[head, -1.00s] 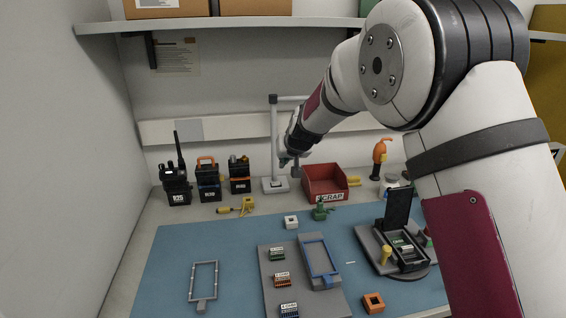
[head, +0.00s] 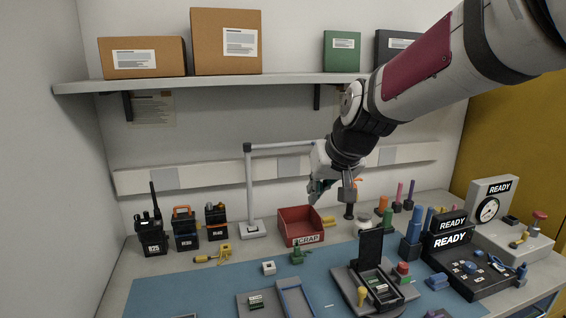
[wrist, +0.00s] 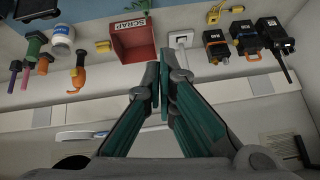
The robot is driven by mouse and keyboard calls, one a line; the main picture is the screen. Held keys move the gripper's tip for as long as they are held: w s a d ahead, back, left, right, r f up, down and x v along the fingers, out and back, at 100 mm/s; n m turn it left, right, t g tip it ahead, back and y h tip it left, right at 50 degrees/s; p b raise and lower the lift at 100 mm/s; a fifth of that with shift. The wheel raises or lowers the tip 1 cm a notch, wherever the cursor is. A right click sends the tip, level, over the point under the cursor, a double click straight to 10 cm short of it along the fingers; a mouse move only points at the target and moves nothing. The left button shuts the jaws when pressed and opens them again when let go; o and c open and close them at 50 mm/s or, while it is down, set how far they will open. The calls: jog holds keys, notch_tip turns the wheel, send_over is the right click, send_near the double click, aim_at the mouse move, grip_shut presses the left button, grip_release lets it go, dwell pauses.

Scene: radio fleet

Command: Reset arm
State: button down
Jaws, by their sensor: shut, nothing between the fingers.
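My gripper (head: 334,190) hangs in the air above the back of the bench, in front of the wall rail, a little right of and above the red scrap bin (head: 300,226). In the wrist view, its green-padded fingers (wrist: 161,82) are together with nothing between them. The scrap bin (wrist: 133,42) also shows there, beyond the fingertips. My arm comes in from the upper right in the head view.
A shelf (head: 290,82) with boxes runs above. A lamp post (head: 249,190) stands left of the bin. Radios (head: 152,236) stand at the left, READY testers (head: 463,265) at the right. An open-lidded fixture (head: 370,280) sits on the blue mat (head: 170,292).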

jog(key=s+d+h+p, duration=0.1)
jog(key=s+d, duration=0.3)
jog(key=s, duration=0.7)
jog(key=s+d+m+g+p, duration=0.1)
jog(key=s+d, duration=0.3)
jog(key=s, duration=0.7)
jog(key=s+d+r+g+h+p, duration=0.1)
jog(key=s+d, duration=0.3)
jog(key=s, duration=0.7)
jog(key=shift+s+d+m+h+p, duration=0.3)
jog(key=shift+s+m+p, duration=0.1)
jog(key=shift+p, duration=0.1)
jog(key=c, duration=2.3)
grip_release()
jog(key=shift+r, duration=0.15)
